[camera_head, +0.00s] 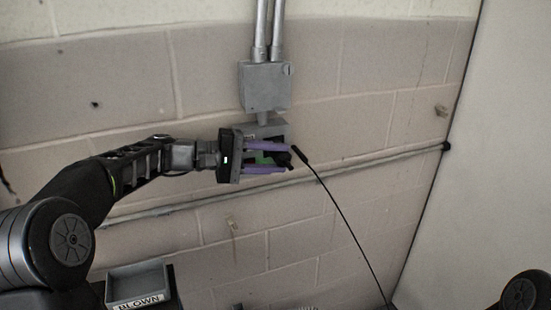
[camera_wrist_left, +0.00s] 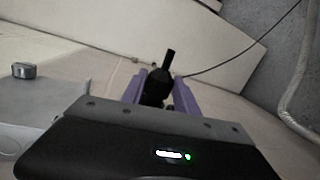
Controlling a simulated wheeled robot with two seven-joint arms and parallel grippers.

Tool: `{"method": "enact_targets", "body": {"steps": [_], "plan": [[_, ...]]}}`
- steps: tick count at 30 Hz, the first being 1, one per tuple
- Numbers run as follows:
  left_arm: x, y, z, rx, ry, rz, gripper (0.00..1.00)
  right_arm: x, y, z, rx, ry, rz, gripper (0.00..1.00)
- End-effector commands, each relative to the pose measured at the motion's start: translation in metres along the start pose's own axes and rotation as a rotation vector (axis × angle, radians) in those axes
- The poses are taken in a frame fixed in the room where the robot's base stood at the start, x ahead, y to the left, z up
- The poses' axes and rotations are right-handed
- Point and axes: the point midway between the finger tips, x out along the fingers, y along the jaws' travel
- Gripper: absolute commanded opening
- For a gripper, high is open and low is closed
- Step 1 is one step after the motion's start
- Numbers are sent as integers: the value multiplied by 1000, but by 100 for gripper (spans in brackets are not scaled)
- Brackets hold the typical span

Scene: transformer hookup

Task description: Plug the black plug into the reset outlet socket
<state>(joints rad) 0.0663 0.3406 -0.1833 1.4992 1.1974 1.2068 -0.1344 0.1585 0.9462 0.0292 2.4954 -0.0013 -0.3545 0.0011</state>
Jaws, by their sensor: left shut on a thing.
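My left gripper (camera_head: 287,159) has purple fingers and is shut on the black plug (camera_head: 283,158), in front of the wall. The plug also shows in the left wrist view (camera_wrist_left: 157,88), between the purple fingers (camera_wrist_left: 160,92). A black cord (camera_head: 343,217) runs from the plug's rear end down to the right. A grey outlet box (camera_head: 276,129) is mounted on the wall just behind the gripper. The gripper hides most of its face, so I cannot see the reset outlet's slots or whether the plug touches it. My right gripper is not in view.
A grey junction box (camera_head: 265,86) with two vertical conduits (camera_head: 268,30) is above the outlet box. A conduit (camera_head: 350,171) crosses the block wall at a slant. A grey bin (camera_head: 138,284) labelled BLOWN is at the lower left. A pale panel (camera_head: 480,170) stands at the right.

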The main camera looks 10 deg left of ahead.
Motion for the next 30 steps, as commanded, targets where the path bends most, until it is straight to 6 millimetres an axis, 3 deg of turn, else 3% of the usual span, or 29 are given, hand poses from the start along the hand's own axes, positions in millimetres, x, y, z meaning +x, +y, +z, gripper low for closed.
{"method": "enact_targets", "body": {"steps": [14,15,24,30], "plan": [[-1,2,-10,1,3,2,0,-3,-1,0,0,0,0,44],[-2,2,-10,1,3,2,37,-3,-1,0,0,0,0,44],[-1,2,-10,1,1,1,61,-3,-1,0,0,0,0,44],[-1,1,-10,0,1,-1,61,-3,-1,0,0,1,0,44]]}}
